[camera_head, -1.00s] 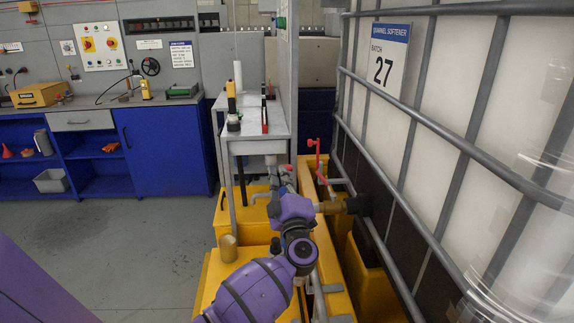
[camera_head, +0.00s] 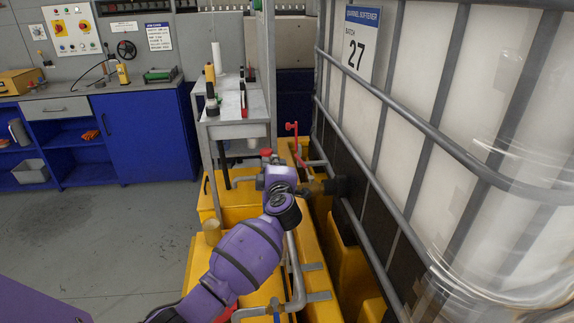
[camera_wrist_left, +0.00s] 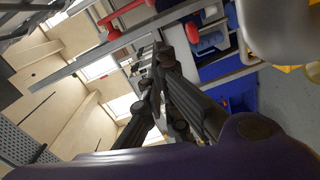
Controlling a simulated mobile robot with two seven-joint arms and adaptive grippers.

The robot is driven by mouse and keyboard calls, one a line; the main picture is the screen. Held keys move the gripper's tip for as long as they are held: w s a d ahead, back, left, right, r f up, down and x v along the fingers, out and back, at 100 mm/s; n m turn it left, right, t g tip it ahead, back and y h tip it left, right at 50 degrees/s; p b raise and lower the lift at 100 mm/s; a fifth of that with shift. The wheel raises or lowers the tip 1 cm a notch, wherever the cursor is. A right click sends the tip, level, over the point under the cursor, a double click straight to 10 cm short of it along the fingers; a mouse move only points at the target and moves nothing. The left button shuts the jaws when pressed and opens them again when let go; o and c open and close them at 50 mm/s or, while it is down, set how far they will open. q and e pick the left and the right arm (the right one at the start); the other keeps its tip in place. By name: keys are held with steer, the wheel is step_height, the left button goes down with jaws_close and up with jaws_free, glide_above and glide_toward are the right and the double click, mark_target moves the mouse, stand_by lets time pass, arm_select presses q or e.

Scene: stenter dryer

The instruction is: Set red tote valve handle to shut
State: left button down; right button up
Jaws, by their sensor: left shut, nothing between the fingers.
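The red tote valve handle (camera_head: 294,142) stands upright, bent at its top, in the head view. It is near the brass valve (camera_head: 318,187) on the caged white tote (camera_head: 420,90). In the head view my purple wrist largely hides this gripper, left of and nearer than the handle. My right gripper is not in view.
Yellow containers (camera_head: 205,262) and grey pipes lie below my left arm. A narrow grey bench (camera_head: 235,130) with bottles stands behind it. The tote's metal cage (camera_head: 440,143) closes off the right side. Open floor (camera_head: 110,240) lies to the left.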

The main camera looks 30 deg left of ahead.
arm_select(q)
steer(key=w+d, duration=0.2)
steer(key=shift+w+d+f, duration=0.25)
steer(key=shift+d+f, duration=0.1)
steer(key=shift+f, duration=0.05)
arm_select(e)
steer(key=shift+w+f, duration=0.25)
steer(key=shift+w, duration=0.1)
arm_select(q)
steer(key=w+h+p, duration=0.1)
steer(key=w+m+t+p, duration=0.1)
steer(key=shift+d+h+p, duration=0.25)
steer(key=shift+h+p, duration=0.15)
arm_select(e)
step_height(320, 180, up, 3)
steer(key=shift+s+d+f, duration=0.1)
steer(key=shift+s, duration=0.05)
